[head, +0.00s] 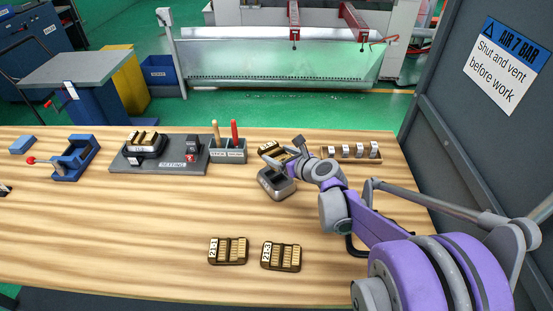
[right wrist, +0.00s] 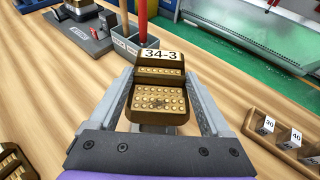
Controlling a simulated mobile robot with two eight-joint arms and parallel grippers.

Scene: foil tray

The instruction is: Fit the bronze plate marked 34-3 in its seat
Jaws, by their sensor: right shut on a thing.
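The bronze plate marked 34-3 (right wrist: 160,99) sits between the two fingers of my right gripper (right wrist: 158,88), its label at the far end and rows of brass studs facing up. In the head view the plate (head: 270,148) is held by my right gripper (head: 288,154) near the back of the bench. A dark grey block with a pale base (head: 276,187) stands just below and in front of it; I cannot tell whether they touch. The block's top is partly hidden by the plate and gripper. A similar block with bronze pieces on top (head: 146,141) is on the setting fixture (head: 175,165). My left gripper is out of view.
Two more bronze plates (head: 228,251) (head: 281,257) lie at the front. A holder with two upright tools (head: 229,155) stands left of my gripper, and a wooden rack of numbered blocks (head: 352,158) right. A blue clamp (head: 75,158) is at the left.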

